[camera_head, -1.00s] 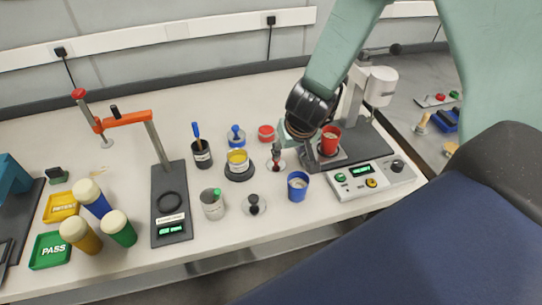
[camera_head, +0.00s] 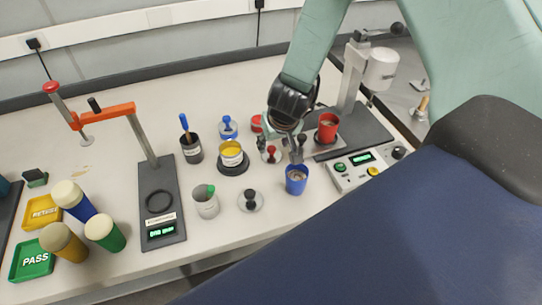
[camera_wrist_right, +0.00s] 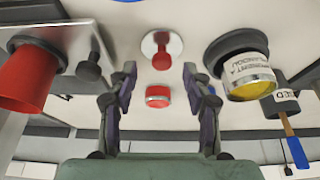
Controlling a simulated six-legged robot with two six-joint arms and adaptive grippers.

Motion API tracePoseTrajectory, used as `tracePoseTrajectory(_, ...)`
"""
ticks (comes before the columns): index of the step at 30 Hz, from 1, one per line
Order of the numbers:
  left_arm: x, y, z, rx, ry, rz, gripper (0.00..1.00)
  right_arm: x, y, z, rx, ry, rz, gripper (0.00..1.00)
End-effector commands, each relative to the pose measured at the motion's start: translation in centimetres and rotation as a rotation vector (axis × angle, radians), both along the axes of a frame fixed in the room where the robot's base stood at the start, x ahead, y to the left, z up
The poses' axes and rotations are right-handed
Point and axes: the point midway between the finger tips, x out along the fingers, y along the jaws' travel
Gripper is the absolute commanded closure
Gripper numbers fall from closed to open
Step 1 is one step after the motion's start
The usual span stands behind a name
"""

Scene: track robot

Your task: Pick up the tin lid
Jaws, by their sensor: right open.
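My right gripper (camera_head: 282,150) is open and empty above the table, left of the red cup. In the right wrist view its two fingers (camera_wrist_right: 158,80) stand apart, pointing down at the table. Round pale discs with knobs look like lids: one with a red knob (camera_head: 271,154), one with a blue knob (camera_head: 228,127) and one with a black knob (camera_head: 250,200). I cannot tell which is the tin lid. The red-knobbed disc (camera_wrist_right: 160,48) lies ahead of the fingers in the wrist view. A short red cylinder (camera_wrist_right: 158,96) shows between them. My left gripper is out of view.
A yellow-topped tin (camera_head: 231,155) stands on a black base. A red cup (camera_head: 328,128) stands on the device plate at right, a blue cup (camera_head: 296,180) in front. Bare table lies at the back.

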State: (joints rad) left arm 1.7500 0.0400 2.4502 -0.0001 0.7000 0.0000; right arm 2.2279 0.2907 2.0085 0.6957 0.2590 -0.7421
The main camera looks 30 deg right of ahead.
Motion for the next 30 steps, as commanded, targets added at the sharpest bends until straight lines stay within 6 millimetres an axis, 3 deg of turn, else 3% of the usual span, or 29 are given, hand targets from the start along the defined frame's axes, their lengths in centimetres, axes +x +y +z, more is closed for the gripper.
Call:
tracePoseTrajectory(4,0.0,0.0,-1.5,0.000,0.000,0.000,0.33,0.9,0.0,-2.4,0.000,0.002,0.001,0.51)
tracePoseTrajectory(12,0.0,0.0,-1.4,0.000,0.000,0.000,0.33,1.3,-0.1,-2.5,0.000,0.000,0.001,0.51)
tracePoseTrajectory(30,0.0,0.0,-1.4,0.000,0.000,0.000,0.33,1.3,-0.1,-2.5,0.000,0.001,0.000,0.99)
